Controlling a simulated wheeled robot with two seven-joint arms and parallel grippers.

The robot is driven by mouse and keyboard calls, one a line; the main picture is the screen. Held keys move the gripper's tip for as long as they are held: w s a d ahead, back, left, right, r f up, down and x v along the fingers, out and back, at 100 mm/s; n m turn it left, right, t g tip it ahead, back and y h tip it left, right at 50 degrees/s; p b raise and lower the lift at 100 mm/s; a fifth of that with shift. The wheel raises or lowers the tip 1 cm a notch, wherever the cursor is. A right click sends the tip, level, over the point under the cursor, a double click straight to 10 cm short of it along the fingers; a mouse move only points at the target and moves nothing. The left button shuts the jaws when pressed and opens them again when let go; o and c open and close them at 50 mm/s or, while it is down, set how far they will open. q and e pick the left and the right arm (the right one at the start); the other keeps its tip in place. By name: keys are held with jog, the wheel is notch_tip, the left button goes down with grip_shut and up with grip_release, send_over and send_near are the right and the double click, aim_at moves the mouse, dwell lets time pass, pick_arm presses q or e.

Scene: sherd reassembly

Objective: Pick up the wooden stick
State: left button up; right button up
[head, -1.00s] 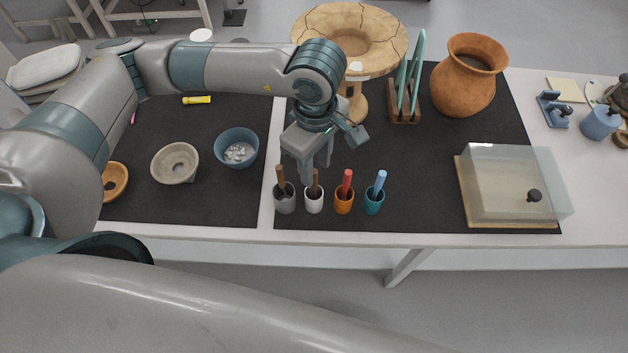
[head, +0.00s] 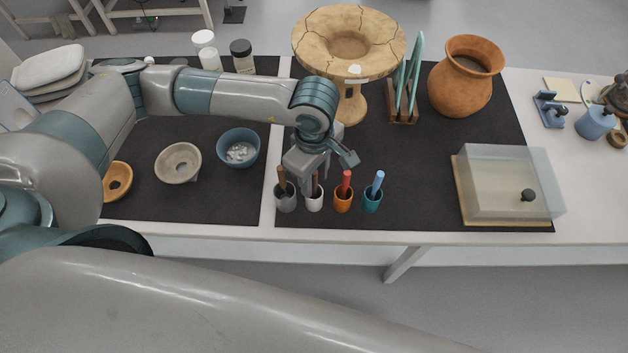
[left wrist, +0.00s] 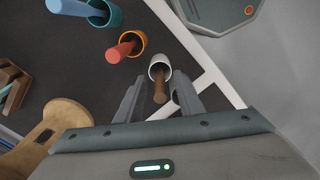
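A brown wooden stick (head: 314,184) stands in a white cup (head: 314,201) near the front of the dark mat. A second brown stick (head: 281,177) stands in a grey cup (head: 286,199) just left of it. My left gripper (head: 305,180) is low above the white cup, pointing down. In the left wrist view my left gripper (left wrist: 158,98) is open, with the stick (left wrist: 160,91) from the white cup (left wrist: 159,68) between its fingers; I cannot tell if they touch it. The grey cup is mostly hidden there behind a finger. My right gripper is not in view.
Right of the white cup stand an orange cup (head: 343,202) with a red stick and a teal cup (head: 372,202) with a blue stick. A cracked pedestal bowl (head: 385,50) stands behind. A clear box (head: 504,185) is at right; the mat between is bare.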

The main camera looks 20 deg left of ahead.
aim_at(314, 189)
pick_arm(q)
jog(key=shift+f, duration=1.35)
jog(key=shift+c, duration=0.4)
grip_shut()
